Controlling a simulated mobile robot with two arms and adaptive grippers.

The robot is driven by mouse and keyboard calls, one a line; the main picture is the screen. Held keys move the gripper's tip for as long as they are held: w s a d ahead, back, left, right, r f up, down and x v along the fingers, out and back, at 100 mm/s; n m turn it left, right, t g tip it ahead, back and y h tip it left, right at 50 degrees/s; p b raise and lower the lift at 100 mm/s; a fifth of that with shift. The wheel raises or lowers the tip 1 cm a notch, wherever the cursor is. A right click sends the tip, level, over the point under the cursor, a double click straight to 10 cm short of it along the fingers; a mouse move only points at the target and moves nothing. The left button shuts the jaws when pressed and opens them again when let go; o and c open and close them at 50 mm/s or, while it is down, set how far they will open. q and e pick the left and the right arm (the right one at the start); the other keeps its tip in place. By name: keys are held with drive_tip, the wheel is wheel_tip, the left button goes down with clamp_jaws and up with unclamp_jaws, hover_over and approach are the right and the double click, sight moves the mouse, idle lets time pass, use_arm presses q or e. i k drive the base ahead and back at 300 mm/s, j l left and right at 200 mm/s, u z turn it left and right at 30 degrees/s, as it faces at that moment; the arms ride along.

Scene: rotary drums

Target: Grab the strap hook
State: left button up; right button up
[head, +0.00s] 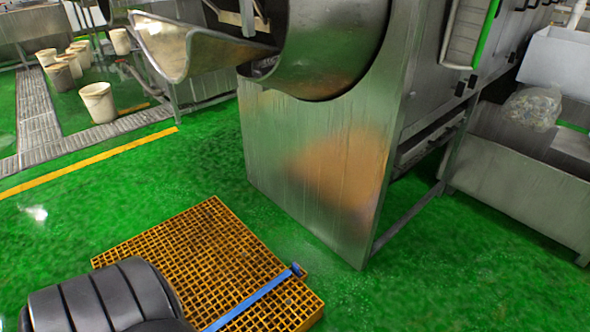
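A long, thin blue bar or strap (252,298), which looks like the strap hook, lies diagonally across the orange grate platform (200,240). Its upper right end has a small, darker blue head (296,269) near the grate's right edge. Its lower left end runs down to the bottom edge of the picture, next to a black ribbed shape, so that end is not seen.
The black ribbed shape (100,300) covers the bottom left and part of the grate. A steel drum machine (315,170) stands behind the grate. Several white buckets (97,102) stand at the back left. A steel trough (520,185) is at right. Green floor (460,270) is clear at lower right.

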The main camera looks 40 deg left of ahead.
sight(295, 267)
drive_tip(key=i+u, duration=0.25)
drive_tip(key=u, duration=0.15)
drive_tip(key=i+u, duration=0.35)
drive_tip(key=i+l+u, duration=0.15)
drive_tip(key=u, duration=0.25)
drive_tip(key=i, duration=0.05)
